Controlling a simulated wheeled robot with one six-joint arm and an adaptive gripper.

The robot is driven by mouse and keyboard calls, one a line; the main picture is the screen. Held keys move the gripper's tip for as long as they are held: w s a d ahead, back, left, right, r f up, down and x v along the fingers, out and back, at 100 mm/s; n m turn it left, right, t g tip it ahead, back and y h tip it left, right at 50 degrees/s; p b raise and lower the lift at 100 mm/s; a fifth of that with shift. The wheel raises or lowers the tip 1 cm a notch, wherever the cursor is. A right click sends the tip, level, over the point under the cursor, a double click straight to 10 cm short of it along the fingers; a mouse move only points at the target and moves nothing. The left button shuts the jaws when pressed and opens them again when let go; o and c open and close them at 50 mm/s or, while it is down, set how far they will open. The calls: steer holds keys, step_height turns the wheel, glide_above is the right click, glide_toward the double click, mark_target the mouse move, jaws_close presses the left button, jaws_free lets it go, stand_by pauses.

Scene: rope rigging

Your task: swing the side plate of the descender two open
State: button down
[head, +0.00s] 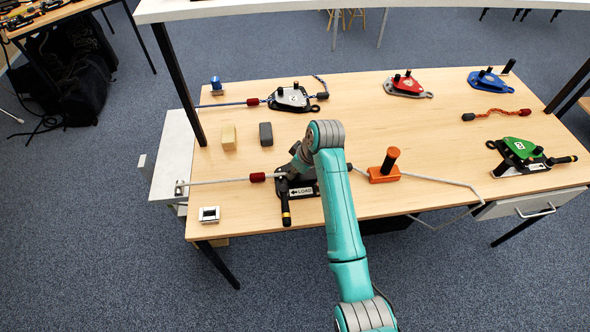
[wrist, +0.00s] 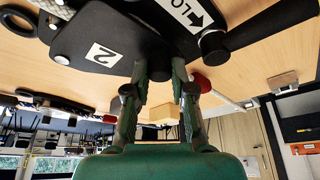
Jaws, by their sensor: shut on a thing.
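Descender two (head: 302,189) lies near the front middle of the table, a black device with a white LOAD label and a black handle pointing to the front. Its black side plate (wrist: 75,42), marked 2, fills the top of the wrist view, beside the LOAD arrow label (wrist: 187,14). My gripper (head: 292,170) is at the device's back left, partly hidden by my arm.
A pale rope (head: 220,181) with a red sleeve (head: 257,177) runs left from the device. Other descenders are black-and-white (head: 292,98), red (head: 407,84), blue (head: 487,80) and green (head: 520,148).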

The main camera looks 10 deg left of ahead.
steer(key=shift+a, duration=0.1)
steer(key=shift+w+a+m+t+h, duration=0.3)
steer(key=shift+w+a+m, duration=0.3)
steer(key=shift+a+m, duration=0.4)
steer(key=w+m, duration=0.1)
steer(key=w+a+m, duration=0.1)
steer(key=m, duration=0.1)
steer(key=shift+a+t+h, duration=0.15)
steer(key=shift+t+h, duration=0.25)
steer(key=w+m, duration=0.1)
steer(key=w+a+m+h, duration=0.1)
steer(key=m, duration=0.1)
steer(key=w+m, duration=0.1)
steer(key=shift+w+a+t+h, duration=0.3)
steer(key=shift+w+a, duration=0.1)
steer(key=w+m+h, duration=0.2)
steer(key=w+m, duration=0.3)
steer(key=shift+m, duration=0.4)
steer(key=shift+w+d+m+h, duration=0.2)
steer(key=shift+w+m, duration=0.3)
steer(key=shift+m, duration=0.1)
steer(key=shift+w+d+m+h, duration=0.2)
steer(key=shift+w+m, duration=0.3)
steer(key=shift+m, duration=0.1)
steer(key=shift+w+d+m+h, duration=0.45)
steer(key=shift+w+m, duration=0.35)
steer(key=shift+m, duration=0.2)
